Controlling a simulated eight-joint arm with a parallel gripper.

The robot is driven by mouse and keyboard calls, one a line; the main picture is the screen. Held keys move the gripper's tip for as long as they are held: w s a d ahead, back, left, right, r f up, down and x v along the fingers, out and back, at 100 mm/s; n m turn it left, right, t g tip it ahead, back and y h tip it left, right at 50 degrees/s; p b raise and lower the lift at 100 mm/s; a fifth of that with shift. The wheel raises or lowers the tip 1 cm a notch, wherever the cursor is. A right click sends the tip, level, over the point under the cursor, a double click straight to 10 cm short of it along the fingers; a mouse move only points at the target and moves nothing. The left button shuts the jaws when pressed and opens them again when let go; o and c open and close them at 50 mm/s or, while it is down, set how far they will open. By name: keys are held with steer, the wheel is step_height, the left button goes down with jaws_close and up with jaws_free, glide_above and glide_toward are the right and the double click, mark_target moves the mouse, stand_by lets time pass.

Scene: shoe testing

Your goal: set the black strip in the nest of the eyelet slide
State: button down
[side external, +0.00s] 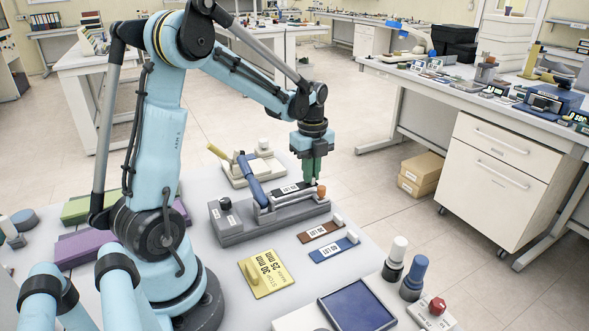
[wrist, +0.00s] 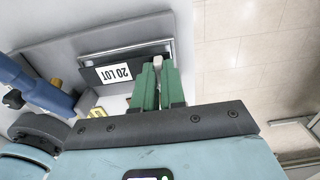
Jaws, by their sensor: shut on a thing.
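The black strip (side external: 286,189) with a white "20 LOT" label lies level at the top of the grey eyelet slide (side external: 235,238), along its rails. In the wrist view the black strip (wrist: 92,73) lies alongside a metal rail (wrist: 125,42). I cannot tell whether it rests in the nest or sits just above it. My gripper (side external: 314,181) points down at the strip's right end. In the wrist view my green fingers (wrist: 160,75) are shut on the strip's pale end tab (wrist: 162,61). The nest itself is mostly hidden by the strip and fingers.
A blue lever (side external: 250,180) rises beside the strip on the slide. A brown strip (side external: 320,231) and a blue strip (side external: 333,247) lie in front. A yellow plate (side external: 264,273) lies nearer. Another fixture (side external: 243,168) stands behind. The table edge is close on the right.

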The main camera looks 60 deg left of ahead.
steer(key=shift+f, duration=0.75)
stand_by(0.6)
steer(key=n, duration=0.1)
steer(key=w+r+n, duration=0.1)
steer(key=n, duration=0.1)
steer(key=r+n, duration=0.1)
steer(key=n, duration=0.1)
steer(key=shift+w, duration=0.3)
steer(key=shift+w+d+r+n, duration=0.15)
steer(key=shift+d+r+n, duration=0.15)
steer(key=shift+n, duration=0.3)
steer(key=s+d+r+n, duration=0.2)
steer(key=d+r+n, duration=0.2)
steer(key=d, duration=0.4)
steer(key=s+d+r+n, duration=0.1)
steer(key=d+r+n, duration=0.25)
steer(key=d, duration=0.45)
steer(key=s+d+r+n, duration=0.2)
steer(key=d+r+n, duration=0.15)
steer(key=d, duration=0.45)
steer(key=w+a+f+m, duration=0.1)
steer(key=a+f+m, duration=0.2)
steer(key=a+m, duration=0.2)
steer(key=w+a+f+m+h, duration=0.1)
steer(key=a+f+m, duration=0.2)
steer(key=a+m, duration=0.3)
steer(key=w+a+f+m+h, duration=0.1)
steer(key=a+m, duration=0.5)
steer(key=a, duration=0.7)
steer(key=shift+f, duration=2.85)
